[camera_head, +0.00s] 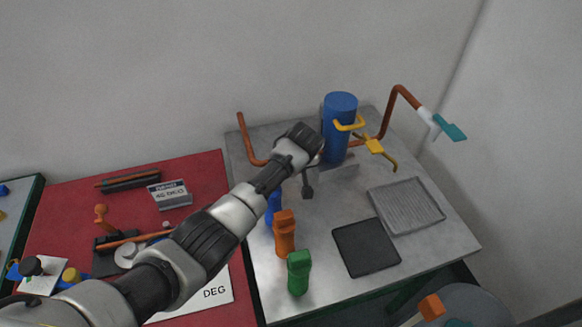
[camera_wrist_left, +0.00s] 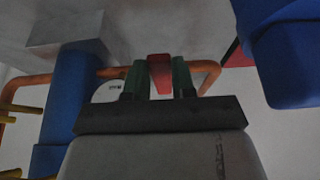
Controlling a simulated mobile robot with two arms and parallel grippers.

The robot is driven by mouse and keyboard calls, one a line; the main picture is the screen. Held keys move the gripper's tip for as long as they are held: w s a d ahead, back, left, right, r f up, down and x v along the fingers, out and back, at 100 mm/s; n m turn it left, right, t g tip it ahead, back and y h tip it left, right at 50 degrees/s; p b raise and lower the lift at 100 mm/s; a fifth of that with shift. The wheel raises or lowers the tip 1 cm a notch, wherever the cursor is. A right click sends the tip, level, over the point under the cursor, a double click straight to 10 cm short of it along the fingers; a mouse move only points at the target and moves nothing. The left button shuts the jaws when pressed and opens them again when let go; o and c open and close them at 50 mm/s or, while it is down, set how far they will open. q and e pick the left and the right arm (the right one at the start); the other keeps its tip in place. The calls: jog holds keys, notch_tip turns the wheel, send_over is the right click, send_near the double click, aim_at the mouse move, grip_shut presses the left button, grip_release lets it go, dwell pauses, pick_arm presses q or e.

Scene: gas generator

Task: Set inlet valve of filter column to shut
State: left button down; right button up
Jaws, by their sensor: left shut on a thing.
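The blue filter column (camera_head: 338,135) stands upright at the back of the grey table in the head view. It also shows at the left of the left wrist view (camera_wrist_left: 68,95). A copper pipe (camera_head: 246,138) comes up left of the column; in the left wrist view the pipe (camera_wrist_left: 208,73) runs behind my fingers. My left gripper (camera_wrist_left: 159,78) is shut on a red valve handle (camera_wrist_left: 160,68), with one dark green finger on each side. The handle and fingers are hidden behind my left arm in the head view. My right gripper is not in view.
Blue, orange (camera_head: 284,234) and green (camera_head: 299,273) upright pieces stand near my arm. A black pad (camera_head: 366,247) and ribbed grey tray (camera_head: 406,206) lie at front right.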

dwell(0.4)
pick_arm(q)
jog(key=c, duration=0.9)
grip_release()
jog(key=v, duration=1.1)
jog(key=shift+w+b, duration=0.1)
jog(key=shift+b, duration=0.3)
